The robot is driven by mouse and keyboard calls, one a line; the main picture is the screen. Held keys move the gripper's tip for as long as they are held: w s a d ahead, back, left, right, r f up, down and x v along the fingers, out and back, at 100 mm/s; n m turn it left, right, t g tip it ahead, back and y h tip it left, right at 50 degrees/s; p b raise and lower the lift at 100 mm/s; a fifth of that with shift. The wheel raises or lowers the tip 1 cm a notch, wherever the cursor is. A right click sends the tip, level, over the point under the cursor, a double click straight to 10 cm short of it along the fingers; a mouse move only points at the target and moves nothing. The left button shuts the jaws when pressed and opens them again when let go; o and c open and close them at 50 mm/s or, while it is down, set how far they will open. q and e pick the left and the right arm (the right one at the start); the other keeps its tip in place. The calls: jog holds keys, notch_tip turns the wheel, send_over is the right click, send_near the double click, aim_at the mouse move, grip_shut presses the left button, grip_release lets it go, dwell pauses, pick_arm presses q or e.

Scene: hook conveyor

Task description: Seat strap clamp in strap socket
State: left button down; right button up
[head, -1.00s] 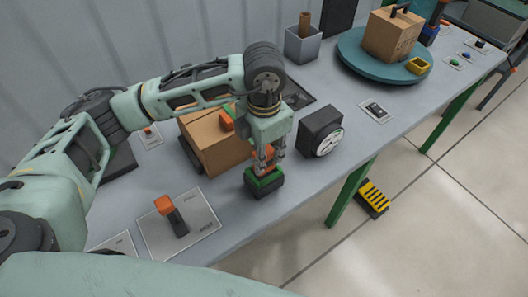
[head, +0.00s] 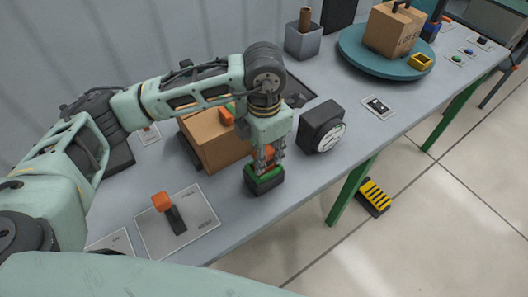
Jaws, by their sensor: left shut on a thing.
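My left gripper (head: 267,162) points down over the front of the workbench. It is shut on a small orange part (head: 270,153), which I take to be the strap clamp; the fingers hide much of it. Directly below is a small black block (head: 265,185) with a green top (head: 262,171), likely the strap socket. The orange part's lower end is at or just above the green top; I cannot tell whether it is inside. My right gripper is not in view.
A cardboard box (head: 215,142) with an orange piece on top stands behind-left of the gripper. A black dial gauge (head: 322,127) stands close on the right. An orange-tipped lever (head: 170,212) rises front left. A blue-green turntable (head: 352,58) is farther back.

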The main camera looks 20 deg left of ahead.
pick_arm(q)
jog(key=shift+f, duration=0.1)
jog(key=c, duration=1.4)
grip_release()
notch_tip(320, 180, up, 12)
